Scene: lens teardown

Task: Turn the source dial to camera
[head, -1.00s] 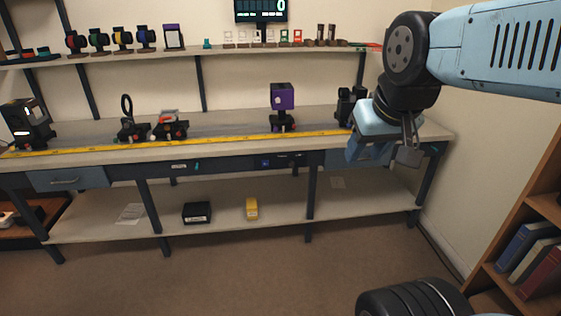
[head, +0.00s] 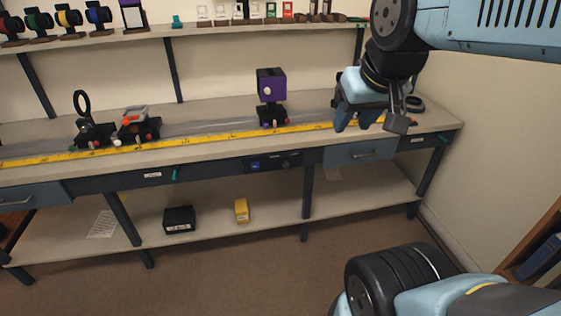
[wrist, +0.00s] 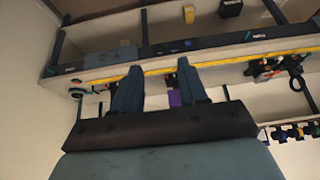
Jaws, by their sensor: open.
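A dark control panel (head: 273,162) with a small blue display and a couple of dark knobs sits in the bench's front rail, right of centre in the head view. Its lettering is too small to read, so I cannot tell the source dial's setting. The blue display also shows upside down in the wrist view (wrist: 187,44). My gripper (head: 357,124) is up and to the right of the panel, over the bench's right part, apart from it. In the wrist view, my gripper's two fingers (wrist: 160,72) are apart with nothing between them.
A purple box on a mount (head: 271,84) stands on the bench behind a yellow ruler strip (head: 200,138). A ring mount (head: 82,105) and an orange-grey device (head: 135,117) stand further left. A drawer (head: 360,152) is right of the panel. The floor before the bench is clear.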

